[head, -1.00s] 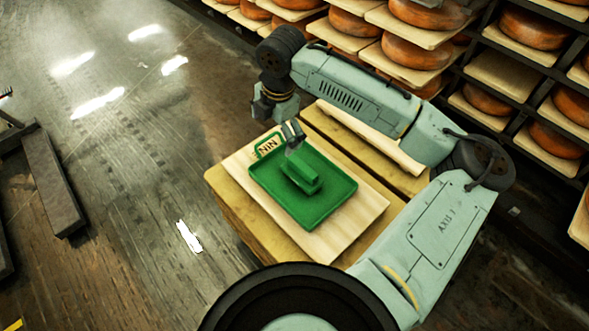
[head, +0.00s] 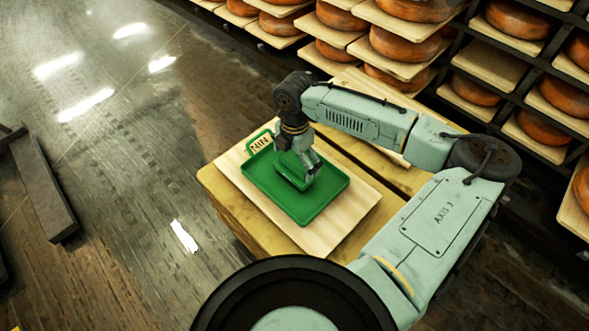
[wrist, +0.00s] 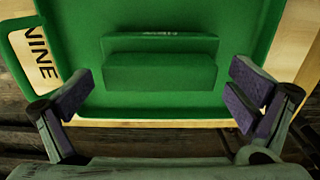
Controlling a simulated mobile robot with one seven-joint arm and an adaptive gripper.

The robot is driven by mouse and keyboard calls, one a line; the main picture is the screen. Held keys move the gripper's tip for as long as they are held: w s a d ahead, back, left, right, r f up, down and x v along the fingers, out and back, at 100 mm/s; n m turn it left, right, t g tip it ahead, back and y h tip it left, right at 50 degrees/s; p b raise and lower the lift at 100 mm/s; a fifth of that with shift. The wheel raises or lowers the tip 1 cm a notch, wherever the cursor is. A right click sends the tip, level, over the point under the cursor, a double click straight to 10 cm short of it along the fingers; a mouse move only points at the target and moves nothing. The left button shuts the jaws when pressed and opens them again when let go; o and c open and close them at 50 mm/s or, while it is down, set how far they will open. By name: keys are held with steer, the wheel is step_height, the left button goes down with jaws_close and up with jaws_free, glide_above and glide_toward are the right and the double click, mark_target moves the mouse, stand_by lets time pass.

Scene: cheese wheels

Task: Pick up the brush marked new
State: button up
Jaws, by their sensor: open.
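A green brush (head: 287,180), block-shaped with a raised back part, lies in a shallow green tray (head: 313,208). In the wrist view the brush (wrist: 160,72) lies across the middle of the tray (wrist: 75,22), between the lines of my fingers. My gripper (head: 309,172) is open over the tray, hiding part of the brush in the head view. In the wrist view my gripper's (wrist: 163,88) fingers are spread, apart from the brush.
The tray sits on a light wooden board (head: 322,238) on a wooden stand (head: 228,208). Shelves with orange cheese wheels (head: 402,44) stand behind and to the right. The floor (head: 120,160) to the left is mostly open, with a dark beam (head: 42,185) at far left.

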steer(key=shift+f, duration=0.4)
steer(key=c, duration=1.2)
